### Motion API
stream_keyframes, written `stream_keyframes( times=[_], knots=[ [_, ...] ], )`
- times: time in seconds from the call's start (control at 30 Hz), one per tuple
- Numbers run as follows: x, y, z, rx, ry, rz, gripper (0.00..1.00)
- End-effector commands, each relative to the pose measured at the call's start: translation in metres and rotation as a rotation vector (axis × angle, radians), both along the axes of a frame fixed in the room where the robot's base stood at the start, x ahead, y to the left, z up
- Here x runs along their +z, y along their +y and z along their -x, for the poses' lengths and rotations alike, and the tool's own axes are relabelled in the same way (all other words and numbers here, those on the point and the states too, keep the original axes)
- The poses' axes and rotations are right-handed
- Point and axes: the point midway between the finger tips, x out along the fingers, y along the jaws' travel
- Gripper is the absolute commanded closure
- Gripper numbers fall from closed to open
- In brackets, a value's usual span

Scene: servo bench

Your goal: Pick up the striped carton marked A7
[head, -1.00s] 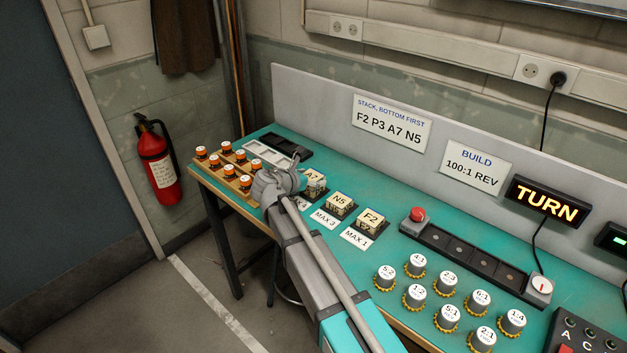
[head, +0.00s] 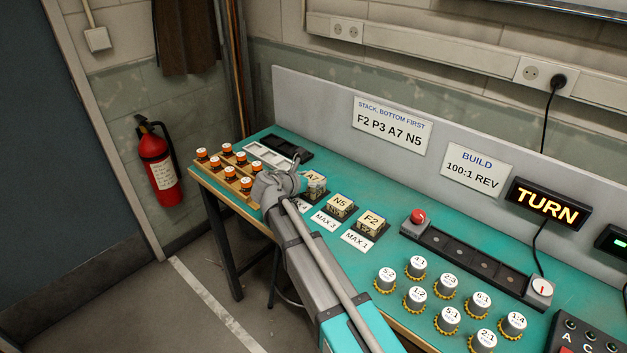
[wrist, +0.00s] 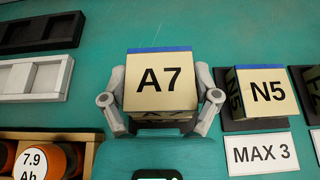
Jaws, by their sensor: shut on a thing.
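The carton marked A7 (wrist: 162,85) is cream with a blue stripe along its far top edge. It also shows in the head view (head: 315,180), partly hidden behind my gripper. My gripper (wrist: 162,100) is shut on it, with one finger against each side. The carton stands at or just above its dark pad; I cannot tell whether it touches. In the head view my gripper (head: 302,182) covers its left side.
Carton N5 (wrist: 268,92) stands close on the right, and carton F2 (head: 371,220) stands beyond it. Several gear knobs fill the front right.

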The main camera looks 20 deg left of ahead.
Motion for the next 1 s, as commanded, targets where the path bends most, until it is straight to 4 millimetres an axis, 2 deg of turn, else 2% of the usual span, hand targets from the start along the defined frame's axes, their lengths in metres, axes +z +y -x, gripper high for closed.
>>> stream_keyframes(
  times=[0.27, 0.47, 1.0],
  knots=[
    [0.015, 0.0, 0.0, 0.0, 0.0, 0.0, 0.69],
    [0.033, 0.0, 0.0, -0.001, -0.001, 0.001, 0.69],
    [0.095, -0.031, 0.043, -0.001, -0.001, 0.001, 0.69]
  ],
)
